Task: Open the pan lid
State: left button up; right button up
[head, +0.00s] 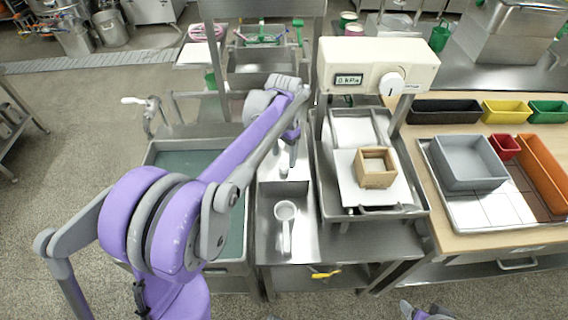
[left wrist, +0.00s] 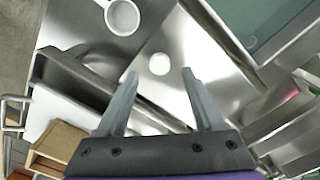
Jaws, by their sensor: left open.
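A white round knob (head: 284,172) stands on a flat steel surface (head: 268,187) that looks like the pan lid. Its edges are hard to tell from the steel around it. My left gripper (head: 288,155) is just above and behind the knob in the head view. In the left wrist view my left gripper (left wrist: 158,75) is open and empty, with the knob (left wrist: 159,65) showing between its fingertips. I cannot tell the remaining distance to it. A small grey and purple part of my right arm shows at the bottom edge of the head view; its jaws cannot be made out.
A white ladle (head: 286,212) lies in front of the knob. A green-bottomed sink (head: 234,225) is on the left. On the right are a press with a gauge (head: 375,65), a wooden box (head: 376,168) and a table with coloured bins (head: 467,163).

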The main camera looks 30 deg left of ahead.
aim_at(284, 166)
pick_arm(q)
jog(key=shift+f, duration=2.15)
grip_shut()
